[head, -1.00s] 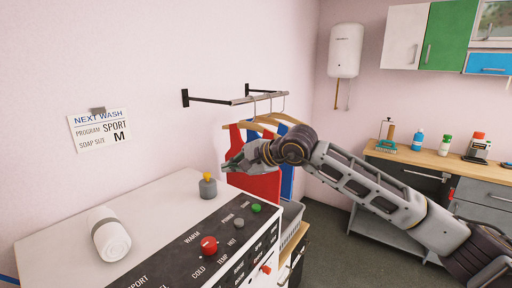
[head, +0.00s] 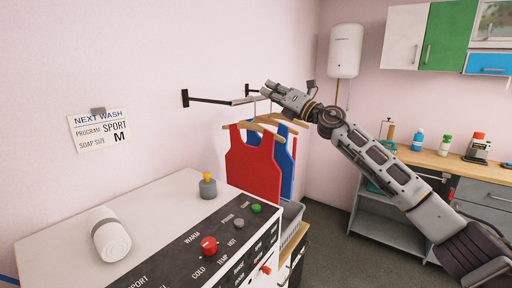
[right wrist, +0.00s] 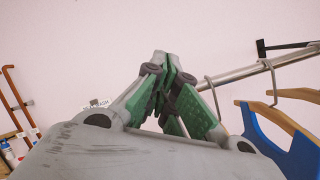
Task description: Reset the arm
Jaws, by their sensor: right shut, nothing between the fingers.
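My right gripper (head: 270,90) is raised in front of the wall rail (head: 245,100) in the head view, with its arm reaching in from the right. In the right wrist view my right gripper (right wrist: 168,62) has its green-padded fingers together, shut and empty. The rail (right wrist: 245,72) with its hanger hooks shows just right of the fingers there. I cannot tell whether the fingers touch the rail. My left gripper is not in view.
A red vest (head: 253,165) and a blue vest (head: 286,160) hang on wooden hangers below the rail. A wooden counter (head: 430,158) stands at right.

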